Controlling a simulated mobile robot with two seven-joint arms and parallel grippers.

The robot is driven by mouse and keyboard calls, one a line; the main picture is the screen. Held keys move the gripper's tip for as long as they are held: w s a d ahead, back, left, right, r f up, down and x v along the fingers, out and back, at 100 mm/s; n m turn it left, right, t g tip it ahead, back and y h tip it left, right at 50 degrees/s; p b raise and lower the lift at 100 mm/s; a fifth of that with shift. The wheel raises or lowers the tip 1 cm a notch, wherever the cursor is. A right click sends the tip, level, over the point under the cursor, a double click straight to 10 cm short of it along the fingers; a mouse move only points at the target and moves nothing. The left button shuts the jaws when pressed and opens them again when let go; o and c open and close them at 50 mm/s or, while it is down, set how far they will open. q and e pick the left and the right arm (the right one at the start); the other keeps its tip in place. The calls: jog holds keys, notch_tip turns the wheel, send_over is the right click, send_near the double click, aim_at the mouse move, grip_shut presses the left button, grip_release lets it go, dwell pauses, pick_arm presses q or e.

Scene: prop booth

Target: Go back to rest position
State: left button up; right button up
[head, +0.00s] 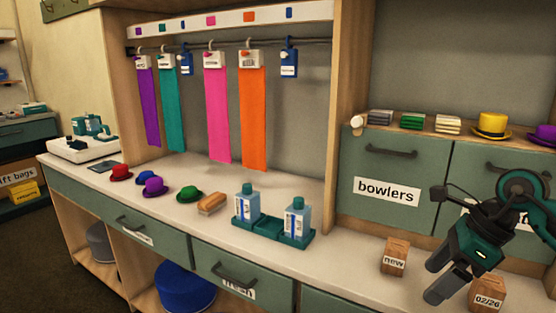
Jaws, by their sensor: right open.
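My right gripper (441,276) is at the lower right, its arm coming in from the right edge. Its two dark fingers are apart, with nothing seen between them. It shows over the counter's right part, between a wooden block marked "new" (394,256) and a wooden block marked "02/26" (487,293). I cannot tell whether it touches the "02/26" block. My arm hides part of the right green drawer and its label. My left gripper is not in view.
A green tray (268,229) holds two bottles. Coloured ribbons hang behind, such as the orange ribbon (253,120).

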jog(key=s+a+r+m+t+y+p, duration=0.1)
jog(key=a+m+t+y+p, duration=0.15)
jog(key=a+m+y, duration=0.55)
jog(key=s+a+r+m+t+y+p, duration=0.1)
jog(key=a+m+t+y, duration=0.4)
jog(key=a, duration=0.5)
jog(key=d+f+m+t+h+p, duration=0.15)
jog(key=f+m+t+h, duration=0.3)
jog(key=m, duration=0.55)
jog(key=d+f+m+t+h, duration=0.3)
jog(key=m+t+h, duration=0.15)
jog(key=m, duration=0.55)
pick_arm(q)
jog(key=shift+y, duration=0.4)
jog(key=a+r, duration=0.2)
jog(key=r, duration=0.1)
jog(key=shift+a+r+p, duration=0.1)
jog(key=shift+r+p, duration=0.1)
jog(key=shift+p, duration=0.15)
pick_arm(e)
jog(key=s+d+f+m+g+h, duration=0.2)
jog(key=s+f+m+g+h, duration=0.4)
jog(key=s+f+m, duration=0.6)
notch_tip(320, 180, down, 4)
jog(key=shift+s+d+r+g+h, duration=0.15)
jog(key=shift+s+d+g+h, duration=0.15)
jog(key=shift+g, duration=0.45)
